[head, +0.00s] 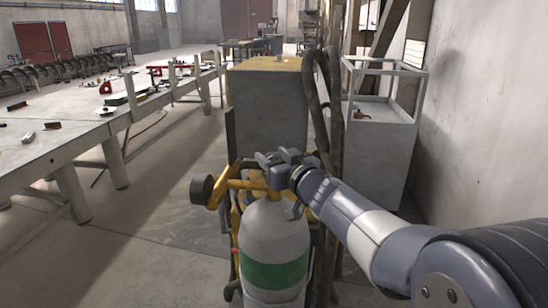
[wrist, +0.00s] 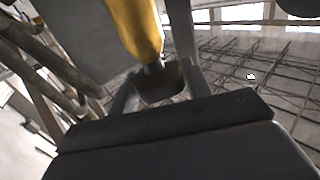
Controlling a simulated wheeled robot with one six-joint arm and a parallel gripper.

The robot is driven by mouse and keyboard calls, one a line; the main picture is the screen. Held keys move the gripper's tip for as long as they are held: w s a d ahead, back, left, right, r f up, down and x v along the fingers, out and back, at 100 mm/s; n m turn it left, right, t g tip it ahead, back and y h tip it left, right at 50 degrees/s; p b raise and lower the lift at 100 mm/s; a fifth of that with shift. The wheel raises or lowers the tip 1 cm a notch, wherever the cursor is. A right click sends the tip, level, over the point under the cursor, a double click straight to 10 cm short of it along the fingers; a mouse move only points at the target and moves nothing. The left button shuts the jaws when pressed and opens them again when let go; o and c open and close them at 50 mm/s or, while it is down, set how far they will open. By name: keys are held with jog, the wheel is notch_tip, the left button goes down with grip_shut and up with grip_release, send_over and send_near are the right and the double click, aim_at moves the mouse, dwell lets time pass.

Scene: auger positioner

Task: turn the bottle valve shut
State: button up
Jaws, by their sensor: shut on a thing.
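A grey gas bottle (head: 262,225) with a green band stands upright in the lower middle of the head view. My gripper (head: 272,160) is over its top, reaching in from the right. It hides most of the bottle valve in the head view. In the wrist view a dark valve part (wrist: 160,86) sits between the two fingers of my gripper (wrist: 160,78), and the gripper is shut on it. How far the valve is turned cannot be seen.
A yellow trolley frame (head: 232,184) with a dark round end is beside the bottle's top; yellow also shows close above the fingers in the wrist view (wrist: 137,25). A grey cabinet (head: 268,115) and dark hoses (head: 333,110) stand behind. A long workbench (head: 60,145) runs along the left.

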jog(key=shift+w+f+m+t+h+b, duration=0.1)
jog(key=shift+m+t+h+b, duration=0.6)
jog(key=shift+b, duration=1.45)
jog(key=shift+m+t+h+b, duration=0.1)
jog(key=shift+m+h+b, duration=0.3)
jog(key=shift+h+b, duration=1.2)
jog(key=m+b, duration=0.1)
jog(key=b, duration=0.5)
jog(key=h+b, duration=0.1)
jog(key=b, duration=0.6)
jog(key=shift+w+f+m, duration=0.15)
jog(key=shift+f+m, duration=0.15)
jog(key=shift+m, duration=0.1)
jog(key=m+h+b, duration=0.1)
jog(key=h+b, duration=0.1)
jog(key=b, duration=0.3)
jog(key=shift+h, duration=0.3)
jog(key=shift+a+m+h+b, duration=0.1)
jog(key=shift+m+h+b, duration=1.4)
jog(key=shift+h, duration=0.5)
jog(key=shift+r+m+g+h+p, duration=0.15)
jog(key=shift+m+g+h+p, duration=0.25)
jog(key=shift+m+h, duration=0.7)
jog(key=shift+s+m+g+h+p, duration=0.1)
jog(key=shift+m+g+h+p, duration=0.35)
jog(key=shift+h, duration=0.6)
jog(key=shift+s+m+g+h+p, duration=0.1)
jog(key=shift+m+g+h+p, duration=0.35)
jog(key=shift+h, duration=0.6)
